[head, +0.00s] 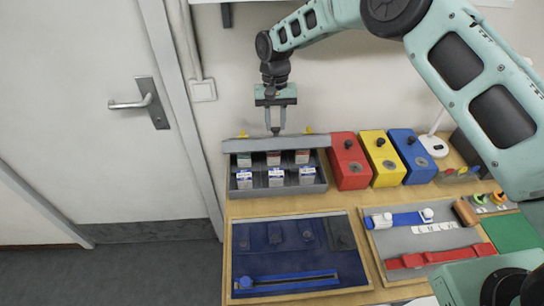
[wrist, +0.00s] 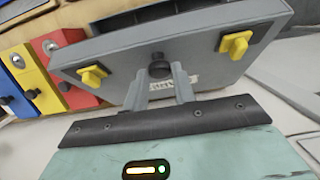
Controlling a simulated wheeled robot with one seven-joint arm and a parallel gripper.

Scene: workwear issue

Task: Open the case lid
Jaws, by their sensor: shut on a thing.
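The grey case (head: 275,191) stands on the wooden bench with its lid (head: 292,144) raised at its back edge. In the head view the lid shows as a narrow band, seen nearly edge-on. Two yellow latches are on the lid; the wrist view shows them at left (wrist: 92,77) and right (wrist: 235,44). A dark round knob (wrist: 160,68) sits between them on the lid's edge. My gripper (head: 275,130) is above the lid, shut on this knob, with a finger on each side. Several small labelled boxes (head: 276,177) stand in rows inside the open case.
Red (head: 348,163), yellow (head: 382,160) and blue (head: 411,158) boxes stand right of the case. A dark blue tray (head: 290,261) lies in front, beside a grey tray (head: 425,232) with belts. The wall is close behind; a door (head: 100,110) is at left.

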